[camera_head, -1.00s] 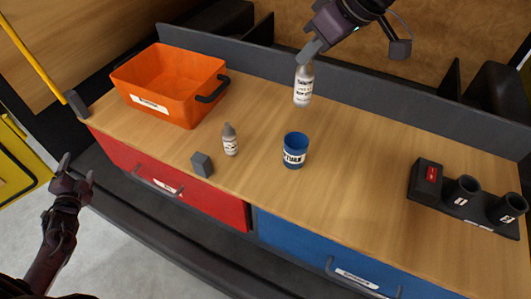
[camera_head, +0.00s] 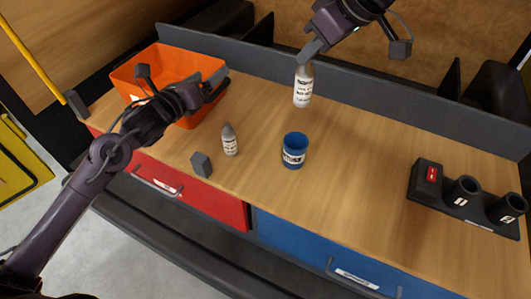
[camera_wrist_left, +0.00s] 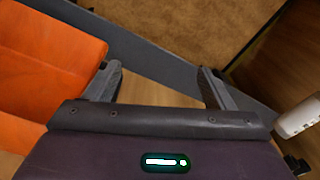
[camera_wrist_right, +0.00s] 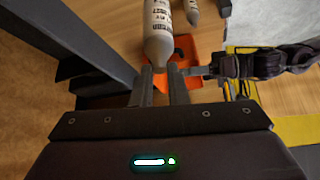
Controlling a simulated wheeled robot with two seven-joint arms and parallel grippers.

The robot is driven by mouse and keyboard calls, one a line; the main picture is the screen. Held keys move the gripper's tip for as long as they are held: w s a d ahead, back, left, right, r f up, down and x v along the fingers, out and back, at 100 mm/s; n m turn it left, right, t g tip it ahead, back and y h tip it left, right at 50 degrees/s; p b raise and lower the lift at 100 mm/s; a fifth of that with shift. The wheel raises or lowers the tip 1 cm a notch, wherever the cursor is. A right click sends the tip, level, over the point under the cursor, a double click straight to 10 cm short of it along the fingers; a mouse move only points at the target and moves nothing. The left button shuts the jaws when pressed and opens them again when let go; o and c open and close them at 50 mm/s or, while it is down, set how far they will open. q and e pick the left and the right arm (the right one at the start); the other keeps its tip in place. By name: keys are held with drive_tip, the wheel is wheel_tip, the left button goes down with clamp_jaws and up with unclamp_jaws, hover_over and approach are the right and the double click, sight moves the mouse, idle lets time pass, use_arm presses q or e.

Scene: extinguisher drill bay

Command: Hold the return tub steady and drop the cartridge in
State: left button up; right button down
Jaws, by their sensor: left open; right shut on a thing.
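The orange return tub (camera_head: 155,66) stands at the left end of the wooden bench. It fills the left of the left wrist view (camera_wrist_left: 45,60). My right gripper (camera_head: 308,52) is shut on the top of a pale, labelled cartridge (camera_head: 303,90), held upright near the back of the bench. The cartridge also shows in the right wrist view (camera_wrist_right: 158,32).
A second grey-topped bottle (camera_head: 229,141), a grey block (camera_head: 201,164) and a blue cup (camera_head: 294,151) stand mid-bench. A black holder (camera_head: 452,204) with round sockets is at the right. A dark ledge (camera_head: 350,91) runs along the back.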

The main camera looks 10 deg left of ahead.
use_arm(q)
drive_tip(key=s+d+f+m+g+h, duration=0.25)
drive_tip(key=s+d+f+m, duration=0.2)
drive_tip(key=d, duration=0.35)
drive_tip(key=m+g, duration=0.4)
drive_tip(key=m, duration=0.1)
approach(302, 144)
drive_tip(key=shift+h, duration=0.35)
drive_tip(key=x, duration=0.9)
drive_tip(key=shift+w+f, duration=0.15)
drive_tip(key=shift+f, duration=0.15)
drive_tip(key=shift+a, duration=0.1)
drive_tip(key=c, duration=1.2)
use_arm(e)
drive_tip(key=shift+f, duration=6.2)
